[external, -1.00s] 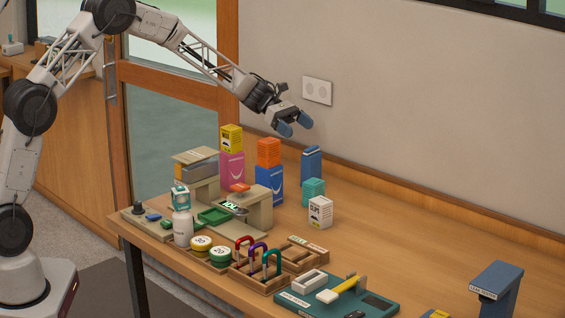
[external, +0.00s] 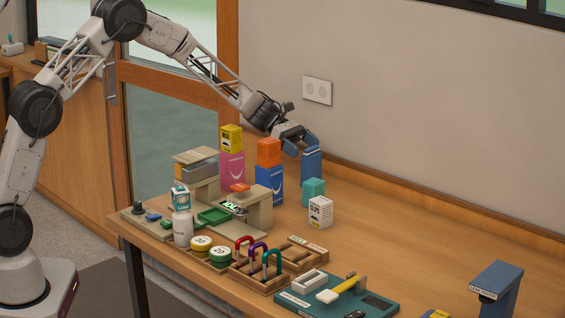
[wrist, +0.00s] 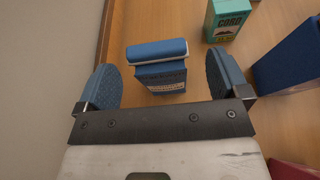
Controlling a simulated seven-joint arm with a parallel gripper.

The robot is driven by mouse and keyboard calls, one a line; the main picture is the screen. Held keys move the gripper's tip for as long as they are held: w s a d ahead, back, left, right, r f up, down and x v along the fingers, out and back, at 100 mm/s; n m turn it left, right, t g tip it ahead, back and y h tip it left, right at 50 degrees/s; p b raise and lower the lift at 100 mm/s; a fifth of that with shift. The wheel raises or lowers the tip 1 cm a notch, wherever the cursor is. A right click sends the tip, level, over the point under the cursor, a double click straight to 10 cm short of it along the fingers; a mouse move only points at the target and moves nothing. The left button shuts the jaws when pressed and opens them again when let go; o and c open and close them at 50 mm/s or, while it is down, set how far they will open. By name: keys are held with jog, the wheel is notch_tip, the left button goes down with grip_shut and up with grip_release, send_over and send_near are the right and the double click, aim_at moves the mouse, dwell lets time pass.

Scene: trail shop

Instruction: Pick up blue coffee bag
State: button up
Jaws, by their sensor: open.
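A small upright blue pack (external: 312,163), apparently the blue coffee bag, stands near the wall at the back of the bench. In the wrist view the blue pack (wrist: 160,72) shows a folded top with a pale edge and a printed label. My gripper (external: 301,146) is open and empty, just above and at the pack. In the wrist view one blue fingertip is on each side of the pack, with gaps visible.
A teal box (external: 313,191) and a white box (external: 320,212) stand close in front. A pink bag (external: 232,172) with a yellow box on top is further left. Carabiners, tins and a teal tray (external: 350,300) fill the front. The bench's right middle is clear.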

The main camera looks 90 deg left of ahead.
aim_at(314, 155)
dwell(0.3)
jog(key=shift+x, duration=2.65)
jog(key=shift+w+a, duration=0.1)
jog(key=c, duration=1.1)
